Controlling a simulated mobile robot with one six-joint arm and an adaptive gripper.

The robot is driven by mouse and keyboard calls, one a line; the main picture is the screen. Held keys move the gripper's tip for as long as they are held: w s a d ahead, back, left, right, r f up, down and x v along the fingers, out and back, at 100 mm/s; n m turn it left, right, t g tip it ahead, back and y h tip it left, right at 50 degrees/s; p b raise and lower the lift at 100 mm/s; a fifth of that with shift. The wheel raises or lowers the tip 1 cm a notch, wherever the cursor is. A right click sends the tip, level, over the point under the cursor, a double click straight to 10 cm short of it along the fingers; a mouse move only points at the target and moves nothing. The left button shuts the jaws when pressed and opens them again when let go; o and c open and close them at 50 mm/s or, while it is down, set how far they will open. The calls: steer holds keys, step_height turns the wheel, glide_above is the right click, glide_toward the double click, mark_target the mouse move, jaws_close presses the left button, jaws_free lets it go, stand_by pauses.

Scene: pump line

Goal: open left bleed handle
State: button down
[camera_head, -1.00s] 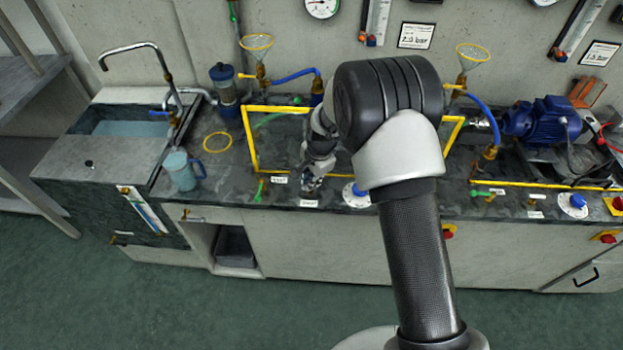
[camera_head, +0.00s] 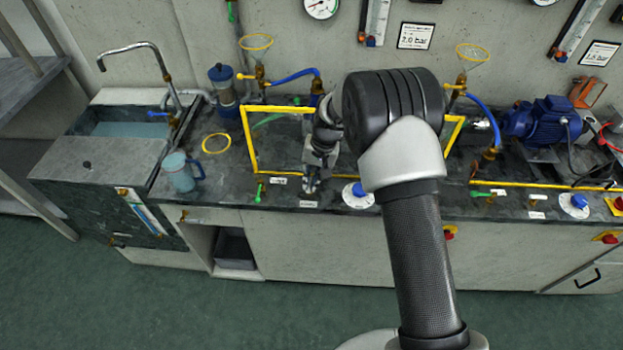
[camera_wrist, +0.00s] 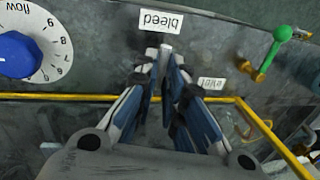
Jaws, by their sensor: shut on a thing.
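My gripper (camera_head: 310,187) is at the front edge of the bench, just behind the left "bleed" label (camera_head: 308,204). In the wrist view its fingers (camera_wrist: 166,52) are close together beside the same label (camera_wrist: 161,21), which appears upside down. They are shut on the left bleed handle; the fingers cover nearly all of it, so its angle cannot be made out.
A blue flow knob (camera_head: 358,189) on a white dial stands right of my gripper. A green-handled valve (camera_head: 260,192) stands to its left. A yellow pipe frame (camera_head: 250,140) runs behind and around it. A blue jug (camera_head: 182,172) is farther left.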

steer(key=shift+n, duration=0.4)
steer(key=c, duration=1.7)
jaws_free()
steer(key=shift+o, duration=0.2)
step_height(320, 180, up, 12)
steer(key=d, duration=0.2)
steer(key=shift+d+f, duration=0.15)
